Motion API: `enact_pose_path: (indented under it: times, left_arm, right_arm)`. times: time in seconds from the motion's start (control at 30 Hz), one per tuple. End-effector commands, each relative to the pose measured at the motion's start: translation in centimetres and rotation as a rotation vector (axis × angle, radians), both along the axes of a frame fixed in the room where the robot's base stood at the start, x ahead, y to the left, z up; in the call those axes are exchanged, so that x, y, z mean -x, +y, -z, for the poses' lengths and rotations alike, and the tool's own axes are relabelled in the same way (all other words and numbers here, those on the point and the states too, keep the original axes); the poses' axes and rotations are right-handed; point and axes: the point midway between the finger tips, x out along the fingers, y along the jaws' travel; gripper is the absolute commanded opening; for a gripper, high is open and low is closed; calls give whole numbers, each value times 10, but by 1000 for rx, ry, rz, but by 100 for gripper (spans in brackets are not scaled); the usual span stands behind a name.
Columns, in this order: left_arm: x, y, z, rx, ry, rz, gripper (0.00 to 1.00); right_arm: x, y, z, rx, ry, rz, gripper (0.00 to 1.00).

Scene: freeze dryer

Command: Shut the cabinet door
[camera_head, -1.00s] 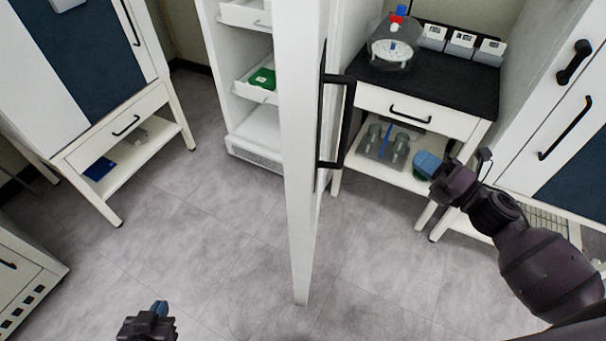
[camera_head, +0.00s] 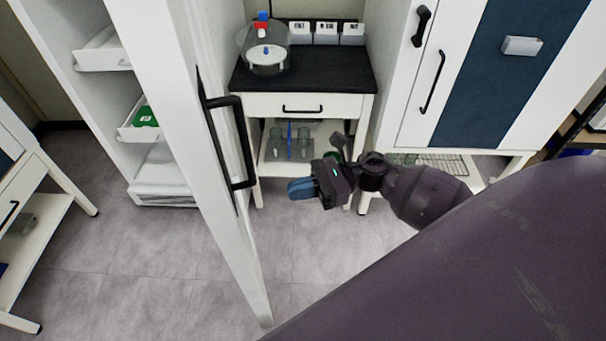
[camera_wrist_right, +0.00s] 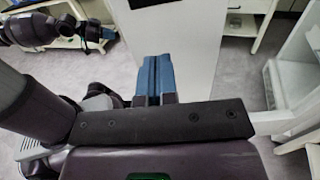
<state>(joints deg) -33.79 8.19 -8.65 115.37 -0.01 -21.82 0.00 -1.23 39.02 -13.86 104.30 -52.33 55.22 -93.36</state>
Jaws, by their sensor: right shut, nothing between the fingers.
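The white cabinet door (camera_head: 205,130) stands open in the head view, its edge towards me, with a black bar handle (camera_head: 245,143) on its right face. The open cabinet (camera_head: 125,95) is behind it on the left. My right gripper (camera_head: 291,188) is shut and empty, just right of the handle's lower end, with its blue fingertips pointing left at the door. I see no contact. In the right wrist view the right gripper (camera_wrist_right: 155,78) points at a white panel (camera_wrist_right: 178,32). My left gripper (camera_wrist_right: 107,34) shows small at the upper left there; its opening is unclear.
A small table with a black top (camera_head: 310,75) stands right of the door, bearing a clear round vessel (camera_head: 265,50) and white boxes. A white and blue cupboard (camera_head: 495,75) stands further right. A low table (camera_head: 40,200) is at left. Floor around the door is clear.

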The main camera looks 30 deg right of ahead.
Motion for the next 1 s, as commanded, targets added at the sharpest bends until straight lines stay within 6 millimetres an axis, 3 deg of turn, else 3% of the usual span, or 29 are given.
enact_pose_path:
  times: [0.3, 0.5, 0.7, 1.0]
  left_arm:
    - [1, 1, -9, -1, -7, -2, 0]
    - [8, 3, -7, -1, 7, -7, 0]
    - [9, 3, -9, -2, 8, -8, 0]
    - [3, 3, -13, -2, -5, -6, 0]
  right_arm:
    - [-16, 56, -3, -4, -1, -1, 0]
    - [-23, 83, -3, -3, 0, 0, 0]
    - [-27, 96, -1, -2, 0, 0, 0]
    - [-27, 98, 0, -2, 2, 1, 0]
